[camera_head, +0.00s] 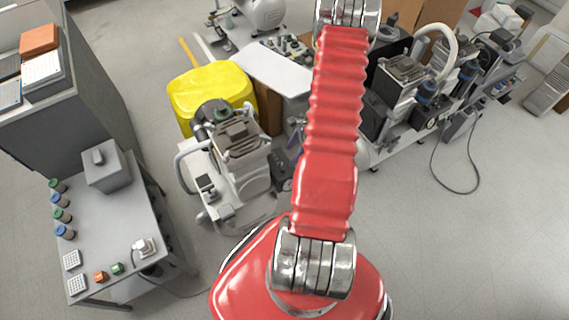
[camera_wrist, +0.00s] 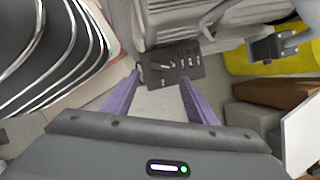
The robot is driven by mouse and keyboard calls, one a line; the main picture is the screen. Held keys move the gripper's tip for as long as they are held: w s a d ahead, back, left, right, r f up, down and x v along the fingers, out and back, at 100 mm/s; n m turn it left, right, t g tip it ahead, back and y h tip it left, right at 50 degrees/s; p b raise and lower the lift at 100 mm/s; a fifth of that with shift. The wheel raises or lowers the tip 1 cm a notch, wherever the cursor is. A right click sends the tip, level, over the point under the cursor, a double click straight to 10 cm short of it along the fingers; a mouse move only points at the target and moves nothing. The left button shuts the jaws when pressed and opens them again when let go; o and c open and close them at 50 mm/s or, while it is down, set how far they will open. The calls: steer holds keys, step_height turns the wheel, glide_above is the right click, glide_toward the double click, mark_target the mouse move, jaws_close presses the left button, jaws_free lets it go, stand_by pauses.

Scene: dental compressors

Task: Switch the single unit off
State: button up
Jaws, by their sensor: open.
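A grey and white compressor unit (camera_head: 240,150) stands alone on the floor in front of a yellow bin. In the wrist view, its pale grey body (camera_wrist: 185,20) fills the top middle. A dark control panel (camera_wrist: 178,65) with several small switches or levers sits at its lower edge; I cannot tell the switch positions. My gripper (camera_wrist: 159,76) is open and empty, its two purple fingers spread and pointing toward the panel. The fingertips appear just short of the panel's lower edge; contact cannot be told. In the head view, my red arm hides most of the gripper.
The yellow bin (camera_head: 210,88) and a brown box (camera_wrist: 276,94) stand close beside the unit. A larger compressor assembly (camera_head: 400,85) with a trailing cable is at the right. A grey table (camera_head: 120,215) with bottles stands at the left. Floor at the lower right is clear.

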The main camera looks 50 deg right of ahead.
mark_target(283, 166)
steer(key=x, duration=0.8)
steer(key=shift+f, duration=0.1)
steer(key=shift+c, duration=0.7)
steer(key=c, duration=0.9)
